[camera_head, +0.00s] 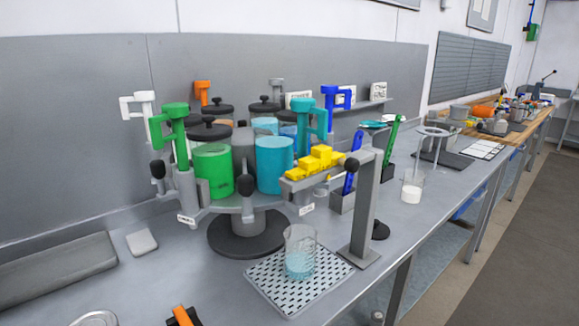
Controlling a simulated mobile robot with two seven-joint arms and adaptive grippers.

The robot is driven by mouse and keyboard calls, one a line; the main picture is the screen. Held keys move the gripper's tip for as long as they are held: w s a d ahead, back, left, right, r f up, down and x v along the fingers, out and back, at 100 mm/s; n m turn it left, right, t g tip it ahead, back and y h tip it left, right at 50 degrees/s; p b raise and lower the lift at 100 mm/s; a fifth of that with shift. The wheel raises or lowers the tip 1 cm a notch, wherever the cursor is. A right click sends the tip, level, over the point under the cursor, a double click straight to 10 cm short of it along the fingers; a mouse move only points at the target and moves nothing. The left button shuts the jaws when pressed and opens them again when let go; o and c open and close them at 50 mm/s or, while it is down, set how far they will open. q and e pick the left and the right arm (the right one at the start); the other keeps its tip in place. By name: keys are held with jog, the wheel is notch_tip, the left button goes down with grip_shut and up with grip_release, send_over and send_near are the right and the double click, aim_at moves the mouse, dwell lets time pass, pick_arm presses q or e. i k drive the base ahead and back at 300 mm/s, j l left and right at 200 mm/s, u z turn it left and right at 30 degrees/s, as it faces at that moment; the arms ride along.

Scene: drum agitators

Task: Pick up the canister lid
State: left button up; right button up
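A round black canister lid with a knob (209,129) sits on the green canister (213,172) at the front left of the drum agitator. A second black lid (217,106) and a third black lid (264,104) sit on canisters further back. The cyan canister (275,165) at the front right shows no black lid on top. I cannot tell which lid the task means. Neither of my grippers can be made out in the head view.
A beaker of blue liquid (300,255) stands on a perforated tray (262,288) in front. A grey post (366,205) carries a yellow part (315,163). An orange and black item (183,316) is cut off at the bottom edge.

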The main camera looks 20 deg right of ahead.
aim_at(381, 230)
jog(key=l+u, duration=0.15)
jog(key=l, duration=0.3)
jog(key=k+l+u, duration=0.15)
jog(key=l, duration=0.25)
jog(key=k+l+u, duration=0.15)
jog(key=l, duration=0.3)
jog(key=l+u, duration=0.15)
jog(key=l, duration=0.25)
jog(key=k+l+u, duration=0.1)
jog(key=l, duration=0.3)
jog(key=k+l+u, duration=0.15)
jog(key=l, duration=0.25)
jog(key=k, duration=0.1)
